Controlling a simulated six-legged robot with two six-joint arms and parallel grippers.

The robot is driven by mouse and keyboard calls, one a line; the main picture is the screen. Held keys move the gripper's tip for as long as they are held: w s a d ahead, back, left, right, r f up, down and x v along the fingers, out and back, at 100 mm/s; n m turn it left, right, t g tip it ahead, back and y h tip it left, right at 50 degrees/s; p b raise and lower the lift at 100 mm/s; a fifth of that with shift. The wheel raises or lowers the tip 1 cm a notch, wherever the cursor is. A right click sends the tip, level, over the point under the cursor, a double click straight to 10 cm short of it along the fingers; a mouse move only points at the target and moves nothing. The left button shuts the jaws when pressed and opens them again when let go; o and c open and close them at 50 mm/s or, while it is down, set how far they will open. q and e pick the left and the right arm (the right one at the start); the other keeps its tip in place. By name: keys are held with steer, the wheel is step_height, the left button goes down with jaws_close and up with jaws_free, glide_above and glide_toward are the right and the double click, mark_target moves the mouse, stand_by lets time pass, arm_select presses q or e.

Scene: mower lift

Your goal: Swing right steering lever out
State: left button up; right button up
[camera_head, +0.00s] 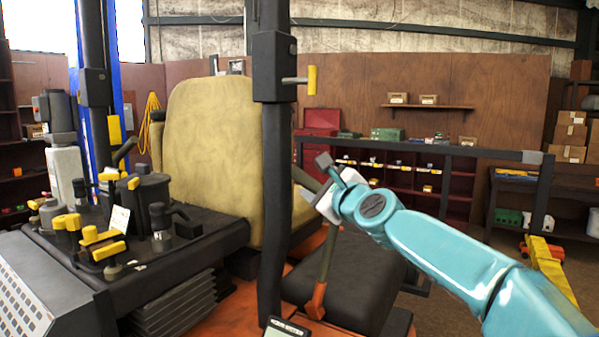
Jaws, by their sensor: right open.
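The right steering lever (327,252) is a thin dark stalk rising from an orange foot (316,302) in front of the black seat cushion. It leans slightly right, and its upper end runs up behind my right gripper. My right gripper (324,182), on the teal arm coming from the right, is open at the lever's upper part. A grey fingertip shows above and a pale one below. I cannot tell whether the fingers touch the lever. My left gripper is not in view.
A black upright post (273,190) with a yellow-tipped peg stands just left of my gripper. The tan seat back (208,150) is behind it. A dark console (150,255) with yellow-handled controls fills the left. A dark rail (430,148) runs behind my arm.

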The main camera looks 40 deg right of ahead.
mark_target(300, 175)
steer(key=x, duration=0.2)
steer(key=f+x, duration=0.1)
steer(key=x, duration=0.3)
steer(key=shift+w+d+f+p, duration=0.25)
steer(key=shift+d+p, duration=0.1)
steer(key=shift+p, duration=0.05)
steer(key=shift+w+d+r+p, duration=0.15)
steer(key=shift+w+p, duration=0.1)
steer(key=shift+w, duration=0.2)
steer(key=shift+w+d+r+p, duration=0.15)
steer(key=shift+w+r+p, duration=0.1)
steer(key=shift+w, duration=0.2)
steer(key=shift+a+r, duration=0.15)
steer(key=shift+r, duration=0.05)
steer(key=shift+w, duration=0.35)
steer(key=shift+w+d+f, duration=0.3)
steer(key=shift+w, duration=0.15)
steer(key=shift+w+d+f, duration=0.25)
steer(key=shift+w, duration=0.15)
steer(key=shift+s+a+r, duration=0.25)
steer(key=shift+s+r, duration=0.05)
steer(key=shift+s, duration=0.15)
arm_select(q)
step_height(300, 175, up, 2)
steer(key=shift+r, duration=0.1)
arm_select(e)
jaws_close()
